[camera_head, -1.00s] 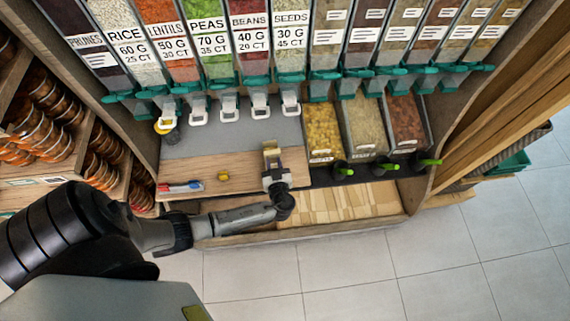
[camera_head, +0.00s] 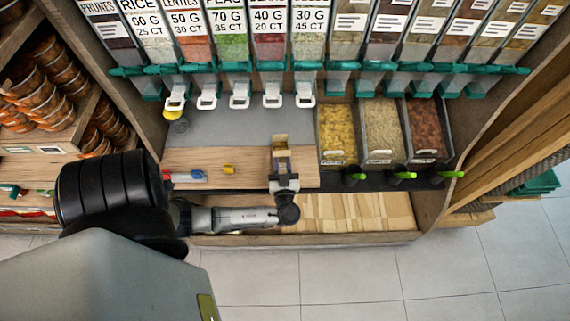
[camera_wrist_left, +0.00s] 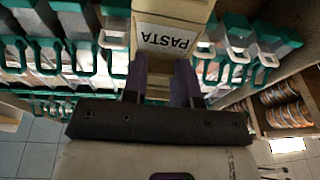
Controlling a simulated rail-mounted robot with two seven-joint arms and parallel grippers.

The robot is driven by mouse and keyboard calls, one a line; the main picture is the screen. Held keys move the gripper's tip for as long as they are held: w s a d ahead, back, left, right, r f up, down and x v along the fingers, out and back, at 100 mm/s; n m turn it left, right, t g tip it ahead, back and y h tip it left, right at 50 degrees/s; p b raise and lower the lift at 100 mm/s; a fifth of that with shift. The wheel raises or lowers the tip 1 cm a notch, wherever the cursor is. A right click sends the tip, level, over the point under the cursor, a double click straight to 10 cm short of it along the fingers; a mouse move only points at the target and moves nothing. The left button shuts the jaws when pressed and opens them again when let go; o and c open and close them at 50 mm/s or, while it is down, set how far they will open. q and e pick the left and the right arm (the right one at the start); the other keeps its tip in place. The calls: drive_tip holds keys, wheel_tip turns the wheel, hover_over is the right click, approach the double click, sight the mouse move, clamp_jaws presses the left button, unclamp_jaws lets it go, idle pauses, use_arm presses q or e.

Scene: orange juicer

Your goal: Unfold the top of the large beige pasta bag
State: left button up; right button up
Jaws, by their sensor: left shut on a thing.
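The beige pasta bag (camera_head: 280,142) is at my left gripper (camera_head: 284,172), over the counter's front half in the head view. In the left wrist view the bag (camera_wrist_left: 172,20) shows a white label reading PASTA, upside down. The dark fingers of my left gripper (camera_wrist_left: 160,78) reach to the bag and are shut on it. The bag looks small in the head view, so I cannot tell how its top is folded. My right gripper is in neither view now.
Dispensers with white handles (camera_head: 239,101) line the back. Open bins (camera_head: 382,130) with green-handled scoops (camera_head: 403,174) stand right of the bag. Pens (camera_head: 186,176) and a small yellow item (camera_head: 229,169) lie on the wooden counter (camera_head: 210,155). Jars (camera_head: 45,95) fill the left shelves.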

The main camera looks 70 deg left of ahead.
use_arm(q)
drive_tip(key=o, duration=0.7)
drive_tip(key=shift+b+v, duration=1.2)
drive_tip(key=shift+v, duration=5.75)
drive_tip(key=shift+a+m, duration=0.1)
drive_tip(key=shift+m, duration=0.2)
